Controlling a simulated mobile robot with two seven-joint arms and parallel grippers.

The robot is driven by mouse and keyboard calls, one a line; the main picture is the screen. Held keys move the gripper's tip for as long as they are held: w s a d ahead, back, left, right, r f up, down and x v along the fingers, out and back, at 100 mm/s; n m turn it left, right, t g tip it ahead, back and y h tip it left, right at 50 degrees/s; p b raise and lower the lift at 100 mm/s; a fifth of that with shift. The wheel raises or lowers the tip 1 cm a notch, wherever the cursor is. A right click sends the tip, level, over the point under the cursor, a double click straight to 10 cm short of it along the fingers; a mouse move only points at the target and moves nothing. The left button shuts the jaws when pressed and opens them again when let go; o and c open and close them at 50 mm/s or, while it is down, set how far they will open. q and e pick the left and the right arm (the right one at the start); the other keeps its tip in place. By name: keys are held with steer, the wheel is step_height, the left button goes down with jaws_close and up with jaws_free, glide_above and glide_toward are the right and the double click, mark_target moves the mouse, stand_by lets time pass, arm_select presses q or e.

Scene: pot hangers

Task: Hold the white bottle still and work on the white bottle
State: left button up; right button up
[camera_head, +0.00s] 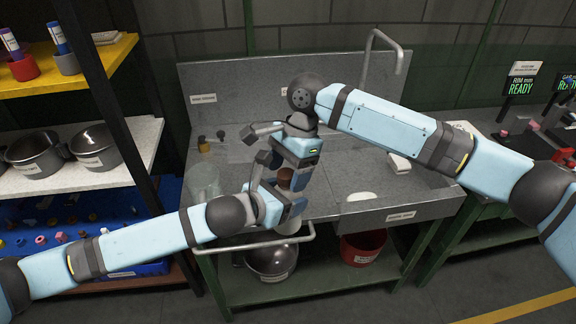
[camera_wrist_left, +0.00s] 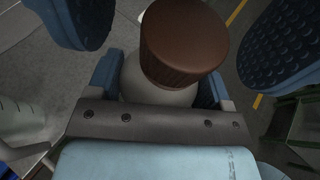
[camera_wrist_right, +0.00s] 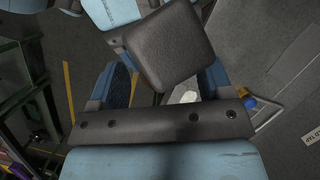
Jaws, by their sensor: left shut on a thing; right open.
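The white bottle (camera_wrist_left: 160,88) has a ribbed brown cap (camera_wrist_left: 185,42). In the head view the cap (camera_head: 286,175) shows among the grippers, with part of the bottle (camera_head: 287,224) below. My left gripper (camera_wrist_left: 158,92) is shut on the bottle's body, one finger on each side. My right gripper (camera_wrist_right: 163,85) is open. Its dark blue pads show large in the left wrist view, either side of the cap and apart from it.
A grey sink bench (camera_head: 395,214) stands behind the grippers, with a clear container (camera_head: 204,181) at its left. A steel pot (camera_head: 271,262) and a red bucket (camera_head: 362,247) sit on its lower shelf. Shelves with pots (camera_head: 96,147) stand at left.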

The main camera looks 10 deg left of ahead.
steer(key=c, duration=1.2)
steer(key=shift+o, duration=0.2)
steer(key=shift+n+g+h, duration=0.3)
steer(key=shift+n+h, duration=0.1)
steer(key=shift+n, duration=1.3)
steer(key=o, duration=1)
